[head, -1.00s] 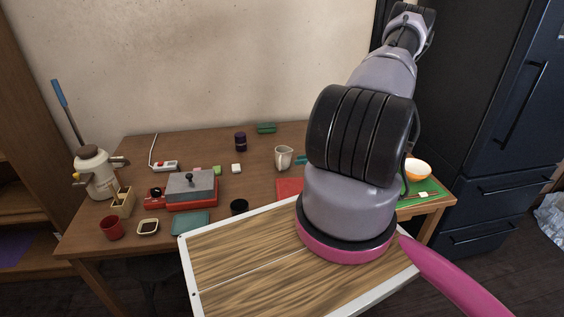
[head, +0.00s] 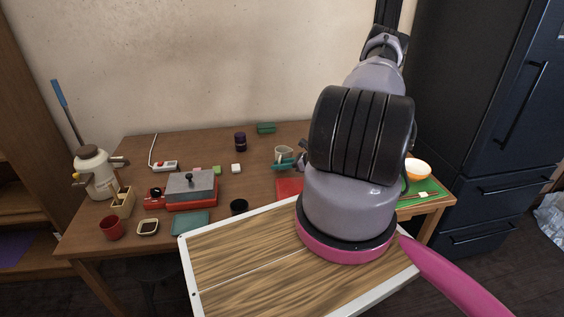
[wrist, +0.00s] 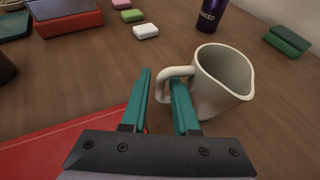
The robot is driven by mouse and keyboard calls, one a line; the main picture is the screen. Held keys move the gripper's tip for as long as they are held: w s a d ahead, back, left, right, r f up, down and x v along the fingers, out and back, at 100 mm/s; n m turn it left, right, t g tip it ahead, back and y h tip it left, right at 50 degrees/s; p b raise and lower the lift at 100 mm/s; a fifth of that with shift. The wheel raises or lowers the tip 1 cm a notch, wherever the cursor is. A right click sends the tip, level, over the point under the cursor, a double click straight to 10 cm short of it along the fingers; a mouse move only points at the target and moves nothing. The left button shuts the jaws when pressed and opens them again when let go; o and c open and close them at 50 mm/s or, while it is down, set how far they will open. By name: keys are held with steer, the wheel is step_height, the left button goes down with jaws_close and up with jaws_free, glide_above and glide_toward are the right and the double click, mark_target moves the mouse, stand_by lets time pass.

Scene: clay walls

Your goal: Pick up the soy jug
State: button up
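The soy jug, a cream jug with a pouring lip and a side handle (head: 284,151), stands upright on the wooden table. In the wrist view the jug (wrist: 222,80) is right of centre, with its handle pointing left. My gripper (wrist: 161,77) is open, its teal fingers on either side of the handle. The right finger covers part of the handle and lies close to the jug's body; I cannot tell if it touches. In the head view my gripper (head: 283,164) partly hides the jug's lower part.
A dark purple can (wrist: 210,15) and a green block (wrist: 288,40) stand behind the jug. A white block (wrist: 146,31) lies behind to the left. A red mat (wrist: 45,155) lies at lower left. A grey-lidded red grill (head: 192,188) is farther left.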

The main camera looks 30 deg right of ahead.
jaws_close()
stand_by(1.4)
